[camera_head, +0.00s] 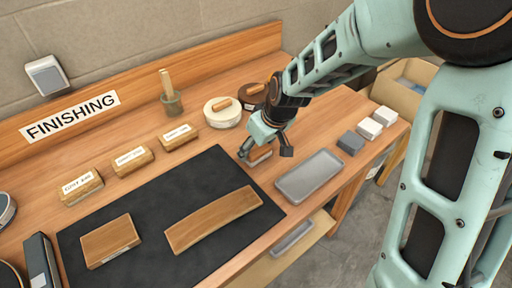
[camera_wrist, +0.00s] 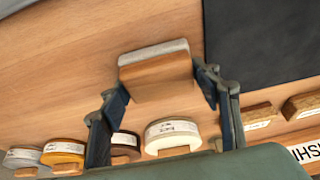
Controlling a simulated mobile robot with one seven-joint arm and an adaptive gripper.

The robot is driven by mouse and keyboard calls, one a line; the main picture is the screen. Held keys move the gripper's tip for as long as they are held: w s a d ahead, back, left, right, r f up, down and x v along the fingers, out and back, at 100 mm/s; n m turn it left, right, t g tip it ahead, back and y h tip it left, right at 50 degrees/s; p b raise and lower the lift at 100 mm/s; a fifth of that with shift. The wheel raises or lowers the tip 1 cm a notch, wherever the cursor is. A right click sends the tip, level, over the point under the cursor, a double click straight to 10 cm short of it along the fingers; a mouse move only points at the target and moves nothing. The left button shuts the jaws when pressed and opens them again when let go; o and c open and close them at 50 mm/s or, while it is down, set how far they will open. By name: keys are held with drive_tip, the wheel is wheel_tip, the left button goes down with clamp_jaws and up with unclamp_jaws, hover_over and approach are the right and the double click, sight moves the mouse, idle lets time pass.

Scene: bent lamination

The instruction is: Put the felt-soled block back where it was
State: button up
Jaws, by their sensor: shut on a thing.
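The felt-soled block (camera_wrist: 160,75) is a wooden block with a grey felt layer along one face. In the wrist view it sits between the two fingers of my gripper (camera_wrist: 163,88), which is shut on it. In the head view my gripper (camera_head: 265,153) is low over the bench between the black mat and the grey tray, and the block (camera_head: 259,157) shows partly between the fingers. I cannot tell whether the block touches the bench. A curved wooden piece (camera_head: 213,217) and a rectangular wooden block (camera_head: 110,241) lie on the black mat (camera_head: 200,172).
A grey tray (camera_head: 310,176) lies right of my gripper, with a dark block (camera_head: 350,143) and two white blocks beyond. A cream round tin (camera_head: 222,112) and a brown tin (camera_head: 252,96) stand behind. Labelled blocks (camera_head: 132,160) and a brush pot (camera_head: 171,103) line the back.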

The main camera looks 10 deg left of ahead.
drive_tip(key=o, duration=1.2)
drive_tip(key=shift+f, duration=0.1)
drive_tip(key=shift+d+r, duration=0.1)
drive_tip(key=shift+r, duration=0.45)
drive_tip(key=p+v, duration=0.1)
drive_tip(key=v, duration=1)
drive_tip(key=shift+s+r, duration=0.1)
drive_tip(key=shift+r, duration=0.05)
